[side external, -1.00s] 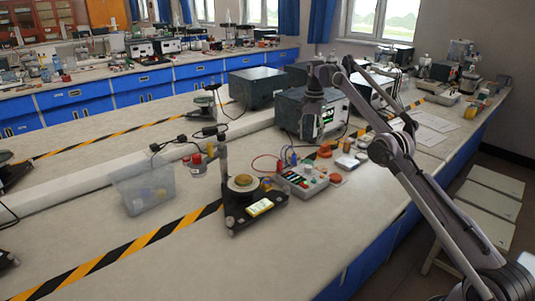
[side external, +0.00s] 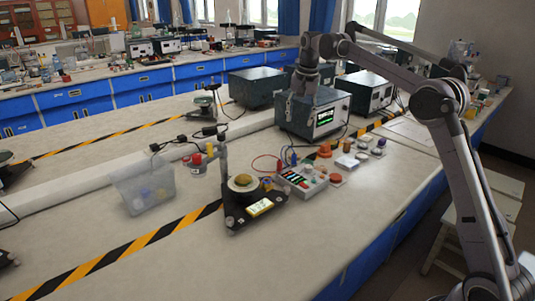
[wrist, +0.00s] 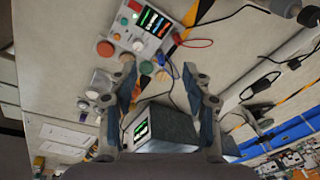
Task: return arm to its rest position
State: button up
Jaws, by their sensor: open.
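My gripper (side external: 301,108) hangs above the far half of the bench in the side external view, fingers pointing down, in front of the instrument box with a lit green screen (side external: 318,115). In the wrist view, the two fingers of my gripper (wrist: 160,78) are spread apart with nothing between them. My arm (side external: 440,100) rises from the lower right, bends at a raised elbow and reaches left to the gripper. How far the fingers are from the box cannot be told exactly.
A control panel with coloured knobs (side external: 302,180), a black stand with a round disc (side external: 243,183) and a clear bin (side external: 145,188) stand on the bench. Another dark box (side external: 368,92) is behind the arm. The near bench top is largely clear.

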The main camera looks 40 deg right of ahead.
jog(key=s+a+r+n+t, duration=0.25)
jog(key=s+a+n, duration=0.35)
jog(key=s+a, duration=0.65)
jog(key=s+a+f+n+t, duration=0.1)
jog(key=s+a+f+n, duration=0.1)
jog(key=s+f, duration=0.3)
jog(key=s+a+f+n+t, duration=0.1)
jog(key=s+a+f+n, duration=0.2)
jog(key=s, duration=0.9)
notch_tip(320, 180, down, 4)
jog(key=shift+r+t+y, duration=0.25)
jog(key=shift+t+y, duration=0.05)
jog(key=shift+t, duration=0.05)
jog(key=shift+c, duration=0.4)
jog(key=shift+r, duration=0.1)
